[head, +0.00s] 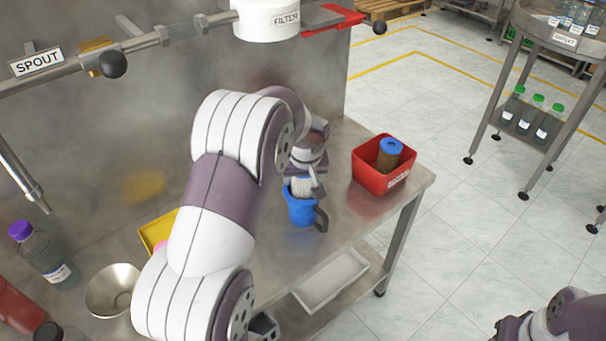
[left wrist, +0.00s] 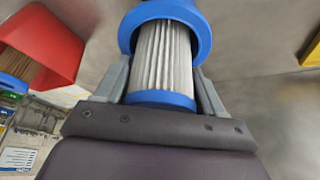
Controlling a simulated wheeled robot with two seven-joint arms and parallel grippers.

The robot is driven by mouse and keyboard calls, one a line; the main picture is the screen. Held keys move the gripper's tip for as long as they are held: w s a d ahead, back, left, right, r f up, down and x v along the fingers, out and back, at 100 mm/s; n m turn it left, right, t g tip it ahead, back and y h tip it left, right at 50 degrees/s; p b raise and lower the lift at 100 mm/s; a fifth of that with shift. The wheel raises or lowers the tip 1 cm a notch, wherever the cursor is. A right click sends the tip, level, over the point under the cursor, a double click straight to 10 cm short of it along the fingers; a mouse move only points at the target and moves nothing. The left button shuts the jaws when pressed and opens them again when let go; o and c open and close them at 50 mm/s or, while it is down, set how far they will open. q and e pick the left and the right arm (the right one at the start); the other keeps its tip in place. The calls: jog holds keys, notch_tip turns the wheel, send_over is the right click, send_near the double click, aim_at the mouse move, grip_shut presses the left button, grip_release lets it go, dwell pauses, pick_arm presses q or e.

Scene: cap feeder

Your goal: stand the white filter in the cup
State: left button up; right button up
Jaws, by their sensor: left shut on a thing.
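The white pleated filter (head: 301,185) is upright above and partly inside the mouth of the blue cup (head: 301,209), which stands on the metal bench. In the left wrist view the filter (left wrist: 163,55) has a blue end cap near my fingers, and its far end passes into the blue rim of the cup (left wrist: 203,30). My left gripper (head: 312,180) is shut on the filter, with one finger on each side in the left wrist view (left wrist: 163,92). I cannot tell whether the filter touches the cup's bottom. My right gripper is out of view.
A red bin (head: 370,180) holding a brown filter with a blue end (head: 388,155) stands right of the cup. A yellow tray (head: 155,232), a metal bowl (head: 108,292) and a purple-capped bottle (head: 45,258) are at left. A lower shelf holds a pale tray (head: 330,280).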

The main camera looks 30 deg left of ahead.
aim_at(305, 200)
pick_arm(q)
jog(key=o, duration=1.1)
jog(key=shift+r, duration=0.2)
jog(key=p+v, duration=0.1)
jog(key=v, duration=1.1)
jog(key=s+d+f+m+h, duration=0.1)
jog(key=s+d+f+m, duration=0.1)
jog(key=s, duration=0.3)
jog(key=s+d+f+m+g, duration=0.1)
jog(key=s+d+f+m, duration=0.1)
jog(key=s+d+f, duration=0.2)
jog(key=s+d+f+m+g+h, duration=0.1)
jog(key=s+d+f+m, duration=0.2)
jog(key=s, duration=0.4)
jog(key=shift+s+d+f+h, duration=0.3)
jog(key=shift+d+f, duration=0.1)
jog(key=shift+f, duration=0.3)
